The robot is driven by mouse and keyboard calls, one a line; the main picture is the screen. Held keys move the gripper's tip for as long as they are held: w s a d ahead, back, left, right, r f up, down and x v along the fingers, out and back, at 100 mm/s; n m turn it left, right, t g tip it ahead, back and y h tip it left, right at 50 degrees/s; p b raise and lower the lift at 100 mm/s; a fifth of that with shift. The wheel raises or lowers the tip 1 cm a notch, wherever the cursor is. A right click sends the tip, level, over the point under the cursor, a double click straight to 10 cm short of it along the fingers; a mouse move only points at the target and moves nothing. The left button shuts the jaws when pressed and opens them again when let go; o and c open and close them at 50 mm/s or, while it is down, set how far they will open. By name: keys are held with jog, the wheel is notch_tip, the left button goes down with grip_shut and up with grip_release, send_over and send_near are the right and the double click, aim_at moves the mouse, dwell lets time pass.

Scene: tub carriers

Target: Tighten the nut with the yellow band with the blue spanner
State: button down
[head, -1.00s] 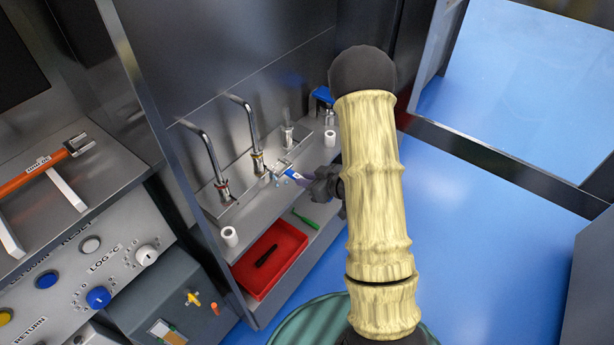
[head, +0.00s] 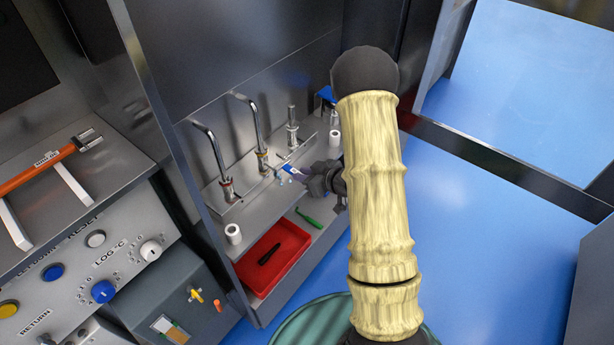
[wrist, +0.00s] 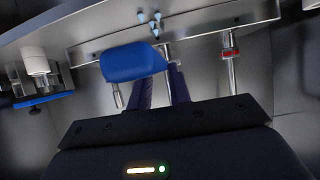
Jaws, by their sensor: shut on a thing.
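The blue spanner (head: 292,173) is in my gripper (head: 312,182), and its pale metal end points left toward the middle fitting. Its blue part (wrist: 133,62) shows large in the wrist view, in front of the dark fingers (wrist: 163,92). My gripper is shut on it. The nut with the yellow band (head: 262,156) is at the foot of the middle upright pipe, just left of the spanner's end. I cannot tell whether the spanner's jaw is around the nut or only beside it.
A red-banded fitting (head: 227,186) is nearer, and a third fitting (head: 292,128) is farther back. White cylinders (head: 233,234) stand on the shelf. Below are a red tray (head: 292,262) with a dark tool and a green tool (head: 309,218). A blue object (head: 326,93) sits at the back.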

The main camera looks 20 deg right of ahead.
aim_at(288, 167)
jog(key=shift+w+a, duration=0.25)
jog(key=shift+w, duration=0.25)
jog(key=shift+w+a, duration=0.2)
jog(key=shift+w, duration=0.25)
jog(key=shift+w+a, duration=0.45)
jog(key=shift+a, duration=0.1)
jog(key=shift+w+a, duration=0.35)
jog(key=shift+w, duration=0.25)
jog(key=shift+w+a, duration=0.3)
jog(key=shift+w, duration=0.3)
jog(key=shift+a, duration=0.15)
jog(key=shift+s+a+m+t+h+b, duration=0.25)
jog(key=shift+a+m+h+b, duration=0.35)
jog(key=shift+b, duration=0.15)
jog(key=shift+s+a+m+t+h+b, duration=0.3)
jog(key=shift+a+m+h+b, duration=0.3)
jog(key=shift+b, duration=0.15)
jog(key=shift+s+a+m+t+h+b, duration=0.25)
jog(key=shift+a+m+h+b, duration=0.3)
jog(key=shift+b, duration=0.2)
jog(key=shift+s+a+r+m+h+b, duration=0.1)
jog(key=shift+a+m+h+b, duration=0.6)
jog(key=shift+a+m+h, duration=0.9)
jog(key=shift+d+n+b, duration=0.15)
jog(key=shift+n+b, duration=0.1)
jog(key=shift+b, duration=0.05)
